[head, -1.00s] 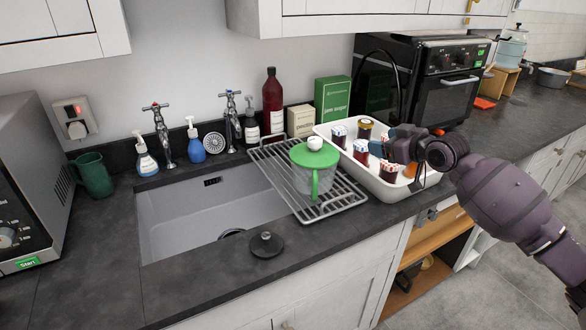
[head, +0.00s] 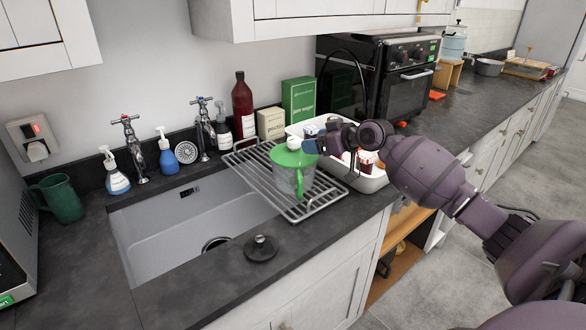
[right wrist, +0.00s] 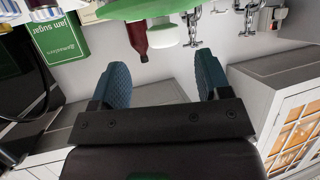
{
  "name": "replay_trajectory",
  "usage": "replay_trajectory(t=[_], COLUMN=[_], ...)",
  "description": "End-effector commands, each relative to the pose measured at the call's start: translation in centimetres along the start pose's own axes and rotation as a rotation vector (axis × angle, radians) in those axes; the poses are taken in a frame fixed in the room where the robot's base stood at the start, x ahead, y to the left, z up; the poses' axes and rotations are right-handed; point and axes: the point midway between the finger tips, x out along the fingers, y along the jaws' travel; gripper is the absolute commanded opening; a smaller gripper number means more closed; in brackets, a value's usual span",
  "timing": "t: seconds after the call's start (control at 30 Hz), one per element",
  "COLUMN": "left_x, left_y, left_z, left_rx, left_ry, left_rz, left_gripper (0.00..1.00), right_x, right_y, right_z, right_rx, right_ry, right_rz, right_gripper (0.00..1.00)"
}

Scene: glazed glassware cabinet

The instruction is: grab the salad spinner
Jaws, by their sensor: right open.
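The salad spinner (head: 293,155) has a green lid with a white knob, a clear bowl and a green handle. It stands upright on the wire rack (head: 302,212) beside the sink. My right gripper (head: 312,146) is at the right of the knob, close to the lid; whether it touches cannot be told. In the right wrist view the two blue fingers of my right gripper (right wrist: 162,78) are apart with nothing between them. The green lid (right wrist: 150,8) and white knob show upside down beyond the fingertips. My left gripper is not in view.
A white tray (head: 367,184) with several jars stands right of the spinner, under my arm. Behind are a red bottle (head: 242,105) and a jam sugar box (head: 298,100). The sink (head: 190,225) is left; a black plug (head: 261,247) lies in front.

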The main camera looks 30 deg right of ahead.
Motion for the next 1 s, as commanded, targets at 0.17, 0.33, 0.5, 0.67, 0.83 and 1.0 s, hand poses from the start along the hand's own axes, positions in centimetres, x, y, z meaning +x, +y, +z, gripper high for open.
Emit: replay_trajectory(t=[0.17, 0.33, 0.5, 0.67, 0.83, 1.0], left_x=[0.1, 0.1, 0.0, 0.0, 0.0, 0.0], left_y=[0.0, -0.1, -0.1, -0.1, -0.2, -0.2], left_z=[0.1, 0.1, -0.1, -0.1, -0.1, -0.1], left_rx=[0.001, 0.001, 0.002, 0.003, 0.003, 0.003], left_ry=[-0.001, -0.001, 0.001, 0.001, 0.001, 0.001], left_rz=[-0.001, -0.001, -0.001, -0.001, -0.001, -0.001], left_gripper=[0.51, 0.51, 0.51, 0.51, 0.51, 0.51], right_x=[1.9, 2.6, 4.5, 6.5, 7.4, 7.4], right_y=[0.0, -0.1, -0.3, -0.3, -0.3, -0.3], right_z=[-0.1, -0.2, -1.0, -1.1, -1.0, -1.0], right_rx=[0.0, 0.0, 0.0, 0.001, 0.0, -0.001], right_ry=[0.001, 0.0, 0.002, 0.0, -0.001, -0.001], right_rz=[0.0, 0.0, 0.0, 0.0, 0.0, 0.0], right_gripper=[0.7, 0.7, 0.7, 0.7, 0.7, 0.7])
